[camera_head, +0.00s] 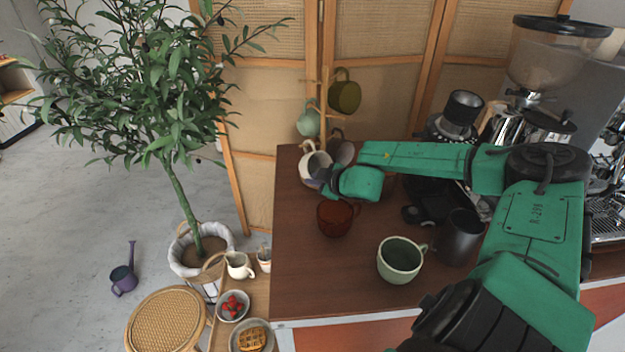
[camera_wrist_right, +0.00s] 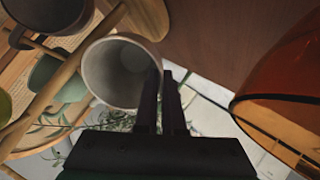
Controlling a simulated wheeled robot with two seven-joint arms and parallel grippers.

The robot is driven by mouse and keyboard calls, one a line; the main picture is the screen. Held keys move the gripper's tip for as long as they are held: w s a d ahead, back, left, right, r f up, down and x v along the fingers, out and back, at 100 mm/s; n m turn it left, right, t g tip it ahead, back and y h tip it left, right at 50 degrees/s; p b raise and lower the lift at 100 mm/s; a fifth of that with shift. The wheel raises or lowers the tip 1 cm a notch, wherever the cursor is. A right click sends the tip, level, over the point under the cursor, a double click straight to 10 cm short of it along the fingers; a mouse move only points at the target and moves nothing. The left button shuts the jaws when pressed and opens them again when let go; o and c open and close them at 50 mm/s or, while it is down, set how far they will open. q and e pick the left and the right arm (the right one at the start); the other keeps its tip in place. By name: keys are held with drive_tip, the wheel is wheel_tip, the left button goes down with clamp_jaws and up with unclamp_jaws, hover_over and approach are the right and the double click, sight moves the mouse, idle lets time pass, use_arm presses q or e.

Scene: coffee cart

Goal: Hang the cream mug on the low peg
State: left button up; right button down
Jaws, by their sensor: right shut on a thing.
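The cream mug (camera_head: 307,168) is at the back left of the wooden counter, beside the mug stand (camera_head: 324,92). It also shows in the wrist view (camera_wrist_right: 104,68), with its open mouth toward the camera. My right gripper (camera_head: 329,183) is shut on the mug's near side; its dark fingers show in the wrist view (camera_wrist_right: 168,90). In the wrist view the stand's wooden post (camera_wrist_right: 46,98) runs diagonally just left of the mug. The low peg is not clearly visible, and I cannot tell whether the mug touches it. My left gripper is not in view.
A mint mug (camera_head: 308,122) and an olive mug (camera_head: 345,94) hang on the stand; a grey-brown mug (camera_head: 342,151) is close behind. An amber glass (camera_head: 335,219), a green mug (camera_head: 399,262) and a dark cup (camera_head: 462,236) stand nearer. The counter's front left is clear.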

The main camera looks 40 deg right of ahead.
drive_tip(key=shift+f, duration=0.15)
drive_tip(key=c, duration=0.9)
unclamp_jaws()
drive_tip(key=shift+a, duration=0.1)
drive_tip(key=shift+c, duration=0.2)
drive_tip(key=shift+s, duration=0.1)
drive_tip(key=shift+s+r+b, duration=0.35)
drive_tip(key=shift+s+b, duration=0.05)
drive_tip(key=shift+b, duration=0.1)
drive_tip(key=b+v, duration=0.2)
drive_tip(key=v, duration=1.1)
drive_tip(key=shift+s+r+b, duration=0.2)
drive_tip(key=shift+s+b, duration=0.15)
drive_tip(key=shift+w+a, duration=0.1)
